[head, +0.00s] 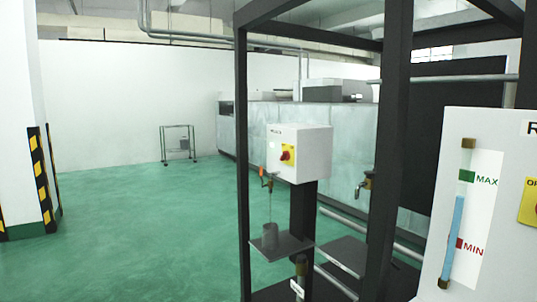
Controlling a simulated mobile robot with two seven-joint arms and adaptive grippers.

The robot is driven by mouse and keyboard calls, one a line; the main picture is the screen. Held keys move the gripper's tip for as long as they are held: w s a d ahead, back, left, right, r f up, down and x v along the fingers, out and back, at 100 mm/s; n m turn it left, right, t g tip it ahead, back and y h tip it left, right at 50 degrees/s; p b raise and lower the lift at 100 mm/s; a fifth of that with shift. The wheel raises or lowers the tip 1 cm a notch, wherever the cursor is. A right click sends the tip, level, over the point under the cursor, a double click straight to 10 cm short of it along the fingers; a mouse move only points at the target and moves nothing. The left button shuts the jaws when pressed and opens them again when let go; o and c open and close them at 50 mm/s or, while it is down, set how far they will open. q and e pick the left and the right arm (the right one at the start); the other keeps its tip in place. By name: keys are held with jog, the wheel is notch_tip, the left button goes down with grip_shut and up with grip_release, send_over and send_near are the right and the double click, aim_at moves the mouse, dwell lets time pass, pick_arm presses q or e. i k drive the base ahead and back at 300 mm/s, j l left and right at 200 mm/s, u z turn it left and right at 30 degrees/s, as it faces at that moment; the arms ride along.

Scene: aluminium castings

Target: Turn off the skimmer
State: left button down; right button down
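A white control box (300,150) hangs inside a dark metal frame near the middle of the head view. On its front is a red knob (287,156) on a yellow plate. The small label above the knob is too small to read, so I cannot tell whether this is the skimmer. Neither of my grippers is in view.
Dark frame posts (243,150) stand in front. A nearer white panel (485,200) at right has a MAX/MIN level gauge (458,215) and a cut-off yellow plate (530,201). A striped pillar (40,180) is at left. Green floor (150,230) between is clear.

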aim_at(285, 156)
jog(key=i+j, duration=0.7)
jog(key=j, duration=0.15)
jog(key=i+j+z, duration=0.1)
jog(key=i+j, duration=0.6)
jog(key=j, duration=0.15)
jog(key=i+j+z, duration=0.1)
jog(key=i+j, duration=0.6)
jog(key=j, duration=0.25)
jog(key=i+j, duration=0.35)
jog(key=j+z, duration=0.05)
jog(key=j, duration=0.05)
